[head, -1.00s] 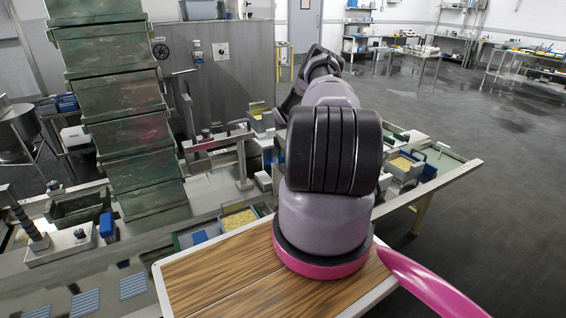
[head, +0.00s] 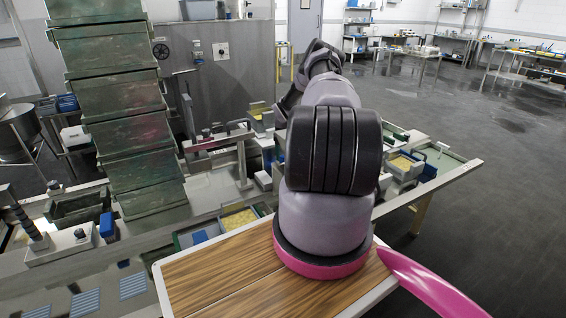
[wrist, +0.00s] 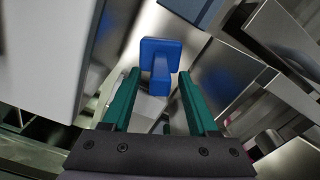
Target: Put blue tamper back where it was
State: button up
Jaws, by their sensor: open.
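The blue tamper (wrist: 160,58), with a square plate and a blocky handle, shows in the wrist view. Its handle end points toward my gripper (wrist: 159,78) and lies between the two green fingers. The fingers are open, with a visible gap on each side of the handle. The tamper appears to be on or just above a shiny metal surface; I cannot tell whether it touches it. In the head view my arm hides the gripper, and I cannot pick out this tamper for sure.
In the wrist view a pale block (wrist: 42,50) stands close on the left, and metal trays (wrist: 285,38) are at the right. In the head view a tall stack of green crates (head: 125,110) stands left of my arm. A wood-topped board (head: 215,280) lies in front.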

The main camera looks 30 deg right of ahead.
notch_tip(320, 180, up, 10)
jog(key=shift+r, duration=0.1)
jog(key=s+a+r+m+t, duration=0.1)
jog(key=a+r+m, duration=0.1)
jog(key=a+r, duration=0.5)
jog(key=s+a+r+m+h, duration=0.1)
jog(key=a+r+m, duration=0.2)
jog(key=r, duration=0.8)
jog(key=s+a+r+m+t, duration=0.15)
jog(key=a+r, duration=0.25)
jog(key=r, duration=0.5)
jog(key=s+a+r+m, duration=0.7)
jog(key=s+a+r, duration=0.3)
jog(key=r, duration=0.4)
jog(key=s+a+r+m+t+y, duration=0.1)
jog(key=s+a+m, duration=0.3)
jog(key=s, duration=0.4)
jog(key=s+a+r+m+t+y, duration=0.1)
jog(key=s+a+r+m+t, duration=0.1)
jog(key=s, duration=0.7)
jog(key=s+a+r+m+t+y, duration=0.1)
jog(key=s+a+r+m, duration=0.1)
jog(key=s+a+m, duration=0.3)
jog(key=s+m, duration=0.1)
jog(key=s, duration=0.2)
jog(key=shift+s+a+r+t, duration=0.15)
jog(key=shift+a+r+t, duration=0.15)
jog(key=shift+a+t, duration=0.05)
jog(key=shift+m, duration=0.25)
